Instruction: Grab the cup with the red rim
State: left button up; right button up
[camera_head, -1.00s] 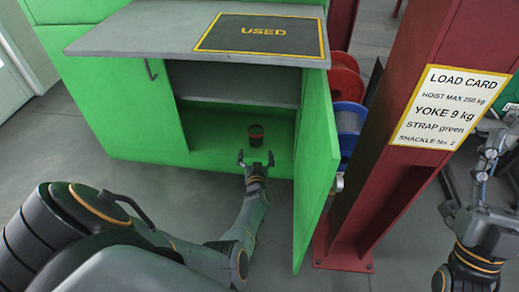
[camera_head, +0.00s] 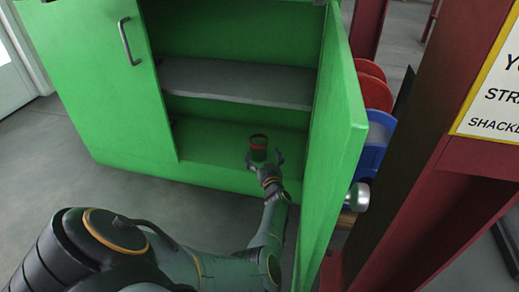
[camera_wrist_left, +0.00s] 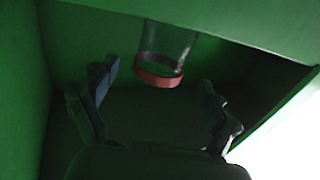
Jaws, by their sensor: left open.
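The cup with the red rim (camera_head: 258,142) stands on the floor of the open green cabinet in the head view, dark with a red band. In the left wrist view the cup (camera_wrist_left: 168,46) looks clear, with its red rim (camera_wrist_left: 158,73) towards the bottom of the picture. My left gripper (camera_head: 265,159) is open in front of the cup, its fingers overlapping the cup's lower part in the head view. In the wrist view the left gripper's fingers (camera_wrist_left: 160,84) are spread on either side, with the cup between and beyond them. I cannot tell whether they touch it. My right gripper is out of view.
The open cabinet door (camera_head: 335,150) stands close to the right of my left arm. A grey shelf (camera_head: 240,83) lies above the cup. The closed left door (camera_head: 90,85) has a handle. Red and blue reels (camera_head: 375,130) and a dark red post (camera_head: 440,130) stand further right.

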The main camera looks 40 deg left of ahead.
aim_at(261, 150)
pick_arm(q)
jog(key=b+x, duration=0.3)
jog(key=shift+w+a+f, duration=0.1)
jog(key=shift+a+f, duration=0.15)
jog(key=shift+w+a+r+b, duration=0.15)
jog(key=shift+w+a+b, duration=0.15)
jog(key=shift+a, duration=0.15)
jog(key=shift+r, duration=0.1)
jog(key=shift+c, duration=0.4)
jog(key=c, duration=1.1)
jog(key=shift+c, duration=0.2)
